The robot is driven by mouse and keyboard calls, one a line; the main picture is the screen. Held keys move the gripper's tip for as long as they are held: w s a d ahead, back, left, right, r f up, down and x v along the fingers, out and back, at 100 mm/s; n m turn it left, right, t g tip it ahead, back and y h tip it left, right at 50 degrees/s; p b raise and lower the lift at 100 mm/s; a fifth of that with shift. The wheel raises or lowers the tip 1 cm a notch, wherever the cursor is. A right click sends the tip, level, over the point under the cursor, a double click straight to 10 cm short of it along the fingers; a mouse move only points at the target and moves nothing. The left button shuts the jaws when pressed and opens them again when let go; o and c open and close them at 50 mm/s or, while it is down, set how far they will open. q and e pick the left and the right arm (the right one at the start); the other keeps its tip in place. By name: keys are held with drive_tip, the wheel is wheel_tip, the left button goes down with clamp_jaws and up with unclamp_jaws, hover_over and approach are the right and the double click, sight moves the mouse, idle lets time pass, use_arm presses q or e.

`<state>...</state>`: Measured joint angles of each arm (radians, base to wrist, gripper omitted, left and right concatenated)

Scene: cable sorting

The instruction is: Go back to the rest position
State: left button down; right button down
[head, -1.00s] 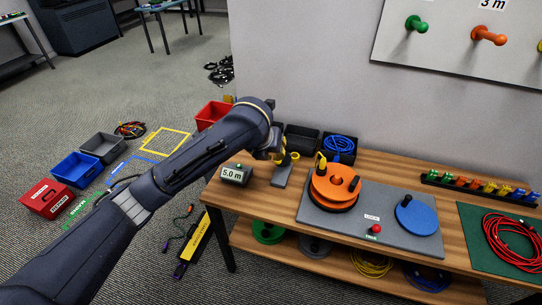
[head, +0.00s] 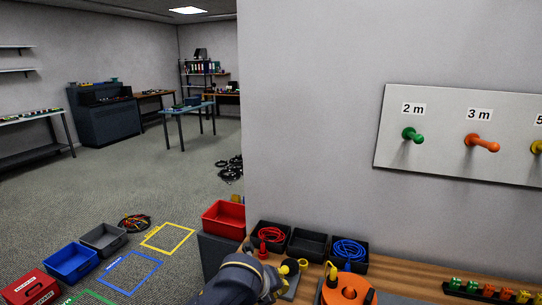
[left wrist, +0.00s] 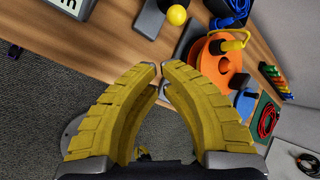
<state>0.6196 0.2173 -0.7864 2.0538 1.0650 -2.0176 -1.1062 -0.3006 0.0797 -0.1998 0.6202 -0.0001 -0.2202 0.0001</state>
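My left arm comes up from the bottom edge of the head view. My right gripper is in neither view.
Black bins with red cable (head: 270,233) and blue cable (head: 349,249) stand at the bench's back. A red bin (head: 223,218) is left of it. A peg board (head: 440,165) hangs on the wall. Blue (head: 72,262) and grey (head: 103,238) bins stand on the floor. Open floor lies beyond.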

use_arm(q)
drive_tip(key=s+a+f+n+t+y, duration=0.2)
drive_tip(key=s+a+f+n+y, duration=0.1)
drive_tip(key=s+a+f+n, duration=1)
drive_tip(key=s+a+f+n+g+y, duration=0.1)
drive_tip(key=s+a+n+y, duration=0.2)
drive_tip(key=s+a+n, duration=0.45)
drive_tip(key=s+a+f+n+y, duration=0.2)
drive_tip(key=s+a+n+y, duration=0.15)
drive_tip(key=s+a, duration=0.65)
drive_tip(key=s+d+f+n+g+h, duration=0.1)
drive_tip(key=d+f+g+h, duration=0.1)
drive_tip(key=f, duration=1.4)
drive_tip(key=d+f+g+h, duration=0.1)
drive_tip(key=d+f+h, duration=0.1)
drive_tip(key=f, duration=1.4)
drive_tip(key=s+f+n+g+h, duration=0.1)
drive_tip(key=s+f+n+g, duration=0.2)
drive_tip(key=s+f, duration=1.6)
drive_tip(key=s, duration=0.2)
drive_tip(key=shift+s+a, duration=0.3)
drive_tip(key=shift+s, duration=0.05)
